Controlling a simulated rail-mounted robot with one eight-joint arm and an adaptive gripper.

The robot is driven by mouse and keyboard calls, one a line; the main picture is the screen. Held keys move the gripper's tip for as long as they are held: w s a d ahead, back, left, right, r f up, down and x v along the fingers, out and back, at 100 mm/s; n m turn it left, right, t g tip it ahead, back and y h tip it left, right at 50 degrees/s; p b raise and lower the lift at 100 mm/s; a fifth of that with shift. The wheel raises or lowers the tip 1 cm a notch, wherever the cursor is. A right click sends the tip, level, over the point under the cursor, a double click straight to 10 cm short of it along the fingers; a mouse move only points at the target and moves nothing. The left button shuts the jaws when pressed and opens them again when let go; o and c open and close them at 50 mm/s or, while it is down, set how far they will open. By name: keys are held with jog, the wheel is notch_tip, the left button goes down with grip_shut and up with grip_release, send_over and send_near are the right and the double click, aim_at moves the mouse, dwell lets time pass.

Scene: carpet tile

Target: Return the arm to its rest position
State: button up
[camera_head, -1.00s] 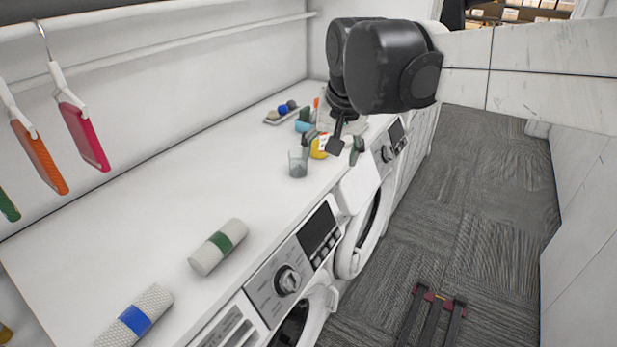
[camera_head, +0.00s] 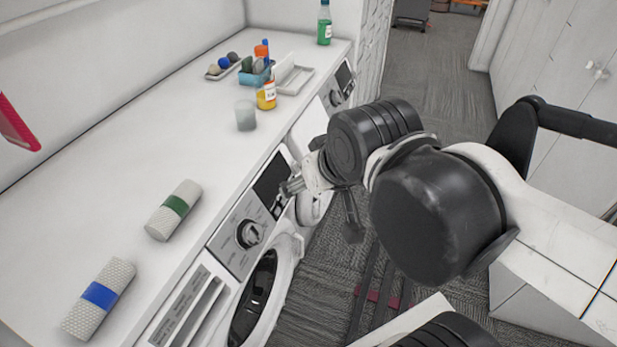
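My gripper (camera_head: 292,187) hangs in front of the washing machine's control panel, at the end of my folded arm. Its small grey tips point left, towards the panel. A dark part of my wrist hangs down to its right. The finger gap is too small and too much hidden to judge, and I see no object held in it. Whether the tips touch the panel is unclear.
The white counter holds a green-banded roll (camera_head: 173,211), a blue-banded roll (camera_head: 99,300), a glass (camera_head: 246,117), a yellow bottle (camera_head: 266,97), a blue caddy (camera_head: 255,78) and a green bottle (camera_head: 325,24).

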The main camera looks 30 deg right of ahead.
notch_tip(320, 180, down, 6)
jog(key=b, duration=0.6)
jog(key=shift+f, duration=0.25)
